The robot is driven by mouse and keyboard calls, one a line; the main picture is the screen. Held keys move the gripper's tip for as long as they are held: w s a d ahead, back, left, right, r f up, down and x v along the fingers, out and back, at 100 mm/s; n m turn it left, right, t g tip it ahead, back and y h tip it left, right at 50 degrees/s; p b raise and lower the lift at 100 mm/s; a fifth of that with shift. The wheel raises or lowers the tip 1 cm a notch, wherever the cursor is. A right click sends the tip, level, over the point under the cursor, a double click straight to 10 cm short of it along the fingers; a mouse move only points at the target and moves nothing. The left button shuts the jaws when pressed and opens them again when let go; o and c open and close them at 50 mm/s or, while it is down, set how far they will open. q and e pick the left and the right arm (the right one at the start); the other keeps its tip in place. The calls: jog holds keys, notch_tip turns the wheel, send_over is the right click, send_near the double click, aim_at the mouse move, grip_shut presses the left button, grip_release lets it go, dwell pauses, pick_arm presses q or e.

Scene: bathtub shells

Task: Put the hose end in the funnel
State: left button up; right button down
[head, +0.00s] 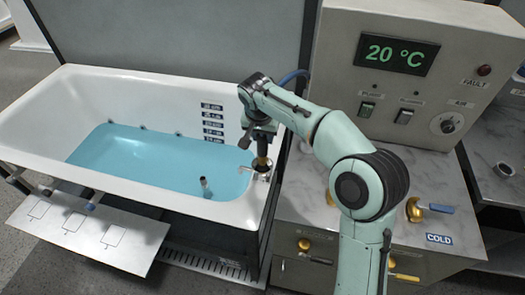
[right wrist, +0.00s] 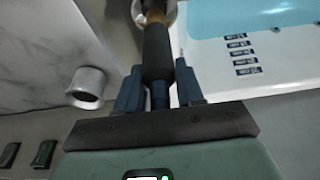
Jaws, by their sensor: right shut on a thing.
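My right gripper (head: 262,133) is above the right end of the bathtub, pointing down. It is shut on the hose end (head: 262,149), a dark sleeve with a brass tip. In the right wrist view the hose end (right wrist: 156,50) stands between the two fingers (right wrist: 158,92). The metal funnel (head: 262,164) is at the tub's right rim, directly below the tip. In the right wrist view the funnel's silver ring (right wrist: 169,13) shows around the brass tip. I cannot tell how deep the tip sits in it, or whether it is just above. My left gripper is not in view.
The white bathtub (head: 100,85) holds blue water (head: 150,155). A panel (head: 430,50) reading 20 °C stands at the right behind a marble counter (head: 300,200). A metal cup (right wrist: 86,87) stands on the counter. A brass valve (head: 414,210) is near the COLD label.

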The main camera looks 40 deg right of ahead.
aim_at(263, 148)
jog(key=shift+f+b, duration=0.35)
jog(key=shift+f, duration=2.55)
jog(key=c, duration=0.7)
grip_release()
jog(key=p+v, duration=0.1)
jog(key=v, duration=1.1)
jog(key=shift+a, duration=0.1)
